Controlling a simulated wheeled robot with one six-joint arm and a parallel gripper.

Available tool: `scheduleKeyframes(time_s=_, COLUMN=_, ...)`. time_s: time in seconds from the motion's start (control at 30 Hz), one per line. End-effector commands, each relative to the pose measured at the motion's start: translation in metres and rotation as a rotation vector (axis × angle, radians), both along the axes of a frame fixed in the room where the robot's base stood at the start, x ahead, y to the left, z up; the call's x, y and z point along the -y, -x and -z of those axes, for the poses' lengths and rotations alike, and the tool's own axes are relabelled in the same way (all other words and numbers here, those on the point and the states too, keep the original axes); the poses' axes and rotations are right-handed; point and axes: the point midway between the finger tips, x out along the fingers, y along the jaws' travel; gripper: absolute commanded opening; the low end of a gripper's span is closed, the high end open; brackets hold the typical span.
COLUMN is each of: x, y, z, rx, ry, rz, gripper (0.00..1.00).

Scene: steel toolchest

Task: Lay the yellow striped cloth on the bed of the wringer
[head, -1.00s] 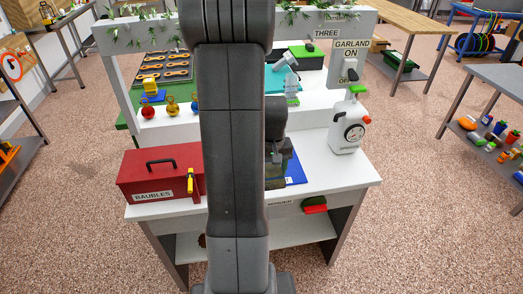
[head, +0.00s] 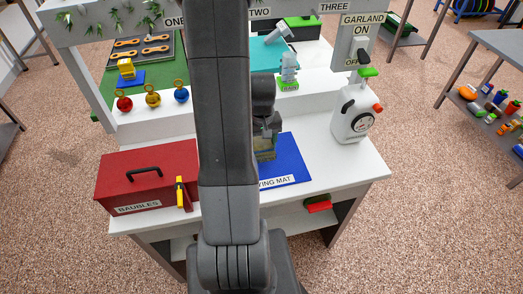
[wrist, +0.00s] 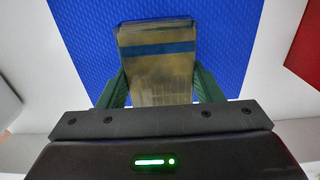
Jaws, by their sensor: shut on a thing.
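My gripper (wrist: 157,78) is shut on a flat, dull-yellow thing with a dark blue stripe across it, which I take for the yellow striped cloth (wrist: 157,68). Its two green fingers press on its left and right sides. In the head view the cloth (head: 265,154) shows partly behind my arm, over the blue mat (head: 288,165). I cannot tell whether it touches the mat. The mat's label is partly hidden and ends in "ING MAT". I cannot clearly make out a wringer; my arm hides the middle of the bench.
A red box (head: 120,183) marked "BAUBLES" stands at the left. A white jug with a dial (head: 352,118) stands at the right. Several baubles (head: 153,98) line the raised step, with a small grey figure (head: 289,68) further right. White bench top (head: 345,165) is free right of the mat.

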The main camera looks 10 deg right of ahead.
Motion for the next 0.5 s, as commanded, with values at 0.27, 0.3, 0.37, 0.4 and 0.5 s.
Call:
scheduleKeyframes(time_s=0.27, x=0.000, y=0.001, z=0.029, rx=-0.004, ry=-0.001, rz=0.000, gripper=0.37)
scheduleKeyframes(time_s=0.3, x=0.000, y=0.000, z=0.034, rx=-0.003, ry=-0.001, rz=0.000, gripper=0.37)
scheduleKeyframes(time_s=0.37, x=0.000, y=0.000, z=0.039, rx=-0.003, ry=-0.001, rz=0.000, gripper=0.37)
scheduleKeyframes(time_s=0.4, x=0.000, y=0.000, z=0.041, rx=-0.002, ry=0.000, rz=0.000, gripper=0.37)
scheduleKeyframes(time_s=0.5, x=0.000, y=0.000, z=0.044, rx=0.000, ry=0.000, rz=0.000, gripper=0.37)
